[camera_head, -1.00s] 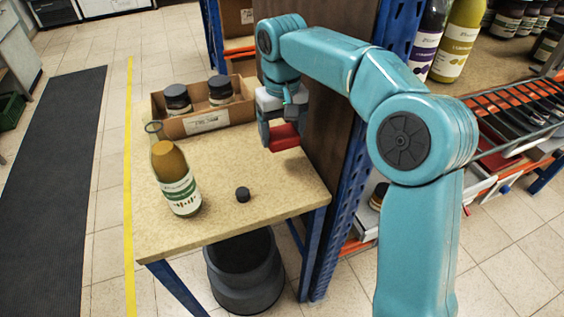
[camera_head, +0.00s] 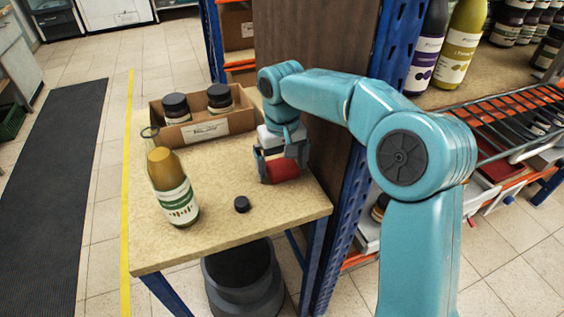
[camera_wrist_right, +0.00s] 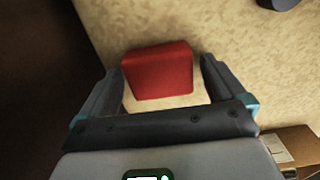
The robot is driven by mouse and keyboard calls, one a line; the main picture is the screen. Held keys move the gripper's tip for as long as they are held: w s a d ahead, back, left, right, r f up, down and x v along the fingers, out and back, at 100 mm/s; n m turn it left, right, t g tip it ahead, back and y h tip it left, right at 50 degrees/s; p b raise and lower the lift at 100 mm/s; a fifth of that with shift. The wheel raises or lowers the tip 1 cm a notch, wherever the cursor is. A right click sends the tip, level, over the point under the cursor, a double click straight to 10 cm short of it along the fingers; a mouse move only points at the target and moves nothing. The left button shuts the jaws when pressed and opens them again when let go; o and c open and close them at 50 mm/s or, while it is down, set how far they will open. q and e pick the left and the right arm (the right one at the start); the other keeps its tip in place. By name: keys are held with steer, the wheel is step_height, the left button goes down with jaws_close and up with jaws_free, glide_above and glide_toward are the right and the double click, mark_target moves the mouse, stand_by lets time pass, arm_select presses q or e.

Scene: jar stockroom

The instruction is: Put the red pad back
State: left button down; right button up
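The red pad (camera_head: 282,171) is a small red block at the right side of the small table (camera_head: 225,235), below my right gripper (camera_head: 283,160). In the right wrist view the red pad (camera_wrist_right: 160,72) lies between the two fingers of my right gripper (camera_wrist_right: 162,75). A narrow strip of table shows beside the right finger, and the left finger is very close to the pad. The fingers look open around it. The pad seems to rest on the tabletop. My left gripper is not in view.
A bottle (camera_head: 172,185) stands at the table's left. A black cap (camera_head: 241,204) lies near the front. A cardboard box (camera_head: 205,130) with two dark-lidded jars stands at the back. A brown panel (camera_head: 310,70) and blue rack post (camera_head: 365,150) border the right side.

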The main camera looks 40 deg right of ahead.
mark_target(282, 165)
step_height(282, 165, up, 12)
steer(key=p, duration=0.4)
steer(key=shift+r, duration=0.2)
steer(key=shift+s, duration=0.1)
stand_by(0.5)
